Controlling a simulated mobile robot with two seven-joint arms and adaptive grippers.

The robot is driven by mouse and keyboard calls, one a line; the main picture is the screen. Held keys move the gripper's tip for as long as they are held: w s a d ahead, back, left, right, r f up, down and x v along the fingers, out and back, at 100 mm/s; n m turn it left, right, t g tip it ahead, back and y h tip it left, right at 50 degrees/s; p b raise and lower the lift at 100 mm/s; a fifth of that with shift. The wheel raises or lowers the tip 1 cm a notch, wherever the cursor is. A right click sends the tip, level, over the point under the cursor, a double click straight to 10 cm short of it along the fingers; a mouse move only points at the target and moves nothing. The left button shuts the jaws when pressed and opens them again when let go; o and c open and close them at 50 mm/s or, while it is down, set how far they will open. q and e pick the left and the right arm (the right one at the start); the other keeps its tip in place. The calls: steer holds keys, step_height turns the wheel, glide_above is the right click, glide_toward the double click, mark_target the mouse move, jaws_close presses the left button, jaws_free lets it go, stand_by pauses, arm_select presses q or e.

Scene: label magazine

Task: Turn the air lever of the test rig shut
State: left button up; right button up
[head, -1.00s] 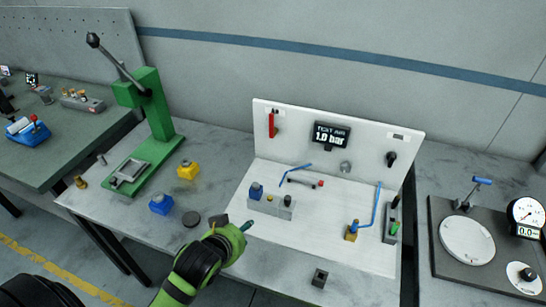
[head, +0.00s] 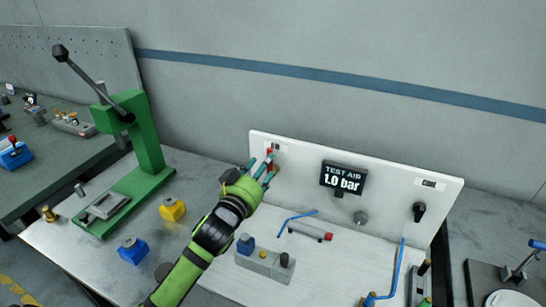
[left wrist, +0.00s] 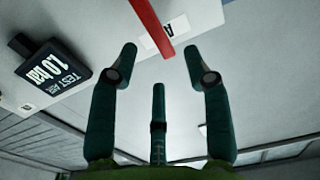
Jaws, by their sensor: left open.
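The red air lever (head: 270,156) is on the upper left of the white test rig panel (head: 300,158), mostly hidden by my fingers in the head view. In the left wrist view the red lever (left wrist: 150,22) comes down from the top edge, its end between the tips of the two outer fingers. My left gripper (head: 266,168) is open at the lever, with a gap on either side of it in the wrist view (left wrist: 160,52). I cannot tell whether any finger touches it. The display (head: 343,179) reads TEST AIR 1.0 bar. My right gripper is not in view.
Blue bent handles (head: 297,218) and a black knob (head: 419,211) are to the right. A green lever press (head: 145,140) stands left, with yellow (head: 172,208) and blue (head: 133,250) blocks beside it.

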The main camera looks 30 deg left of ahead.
arm_select(q)
steer(key=w+p, duration=0.1)
steer(key=w, duration=0.5)
steer(key=shift+a+f, duration=0.1)
steer(key=shift+a, duration=0.05)
jaws_close()
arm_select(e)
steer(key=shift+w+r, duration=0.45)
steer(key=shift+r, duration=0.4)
